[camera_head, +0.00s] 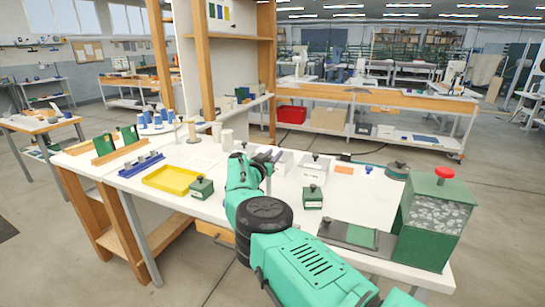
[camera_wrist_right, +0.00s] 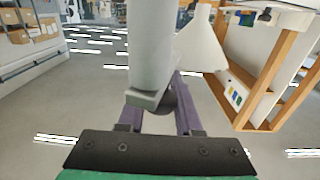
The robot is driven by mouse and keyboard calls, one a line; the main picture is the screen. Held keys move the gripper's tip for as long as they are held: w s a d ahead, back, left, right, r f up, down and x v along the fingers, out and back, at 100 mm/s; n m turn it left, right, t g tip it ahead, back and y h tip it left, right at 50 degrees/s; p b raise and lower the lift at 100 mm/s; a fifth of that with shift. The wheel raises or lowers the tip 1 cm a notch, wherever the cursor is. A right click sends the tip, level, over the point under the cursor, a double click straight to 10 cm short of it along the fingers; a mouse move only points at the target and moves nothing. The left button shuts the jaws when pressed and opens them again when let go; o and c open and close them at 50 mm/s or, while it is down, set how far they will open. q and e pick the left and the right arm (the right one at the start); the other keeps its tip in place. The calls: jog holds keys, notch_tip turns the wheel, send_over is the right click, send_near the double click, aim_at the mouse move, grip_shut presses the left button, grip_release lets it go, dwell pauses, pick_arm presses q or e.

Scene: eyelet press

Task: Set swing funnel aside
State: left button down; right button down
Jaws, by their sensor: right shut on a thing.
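My right gripper (camera_head: 268,160) reaches out over the white worktop, with its purple fingers near the small white boxes. In the right wrist view, the gripper (camera_wrist_right: 158,112) is shut on a pale grey upright piece, apparently part of the swing funnel (camera_wrist_right: 153,55). A white cone-shaped part (camera_wrist_right: 201,45) shows just right of that piece; whether the two are joined is hidden. In the head view, the held piece is too small and covered to make out. My left gripper is not in view.
A green press-like box with a red knob (camera_head: 444,173) stands at the right end of the worktop. A yellow tray (camera_head: 171,180), small green boxes (camera_head: 202,188) and white lidded boxes (camera_head: 313,170) stand around my arm. White worktop between them is clear.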

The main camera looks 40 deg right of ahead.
jog(key=shift+r, duration=0.15)
jog(key=c, duration=0.6)
grip_release()
jog(key=shift+s+a+p, duration=0.15)
jog(key=shift+a+p, duration=0.15)
jog(key=shift+a, duration=0.25)
jog(key=p+v, duration=1)
jog(key=v, duration=0.3)
jog(key=shift+s+a, duration=0.15)
jog(key=shift+a, duration=0.05)
jog(key=shift+d, duration=0.1)
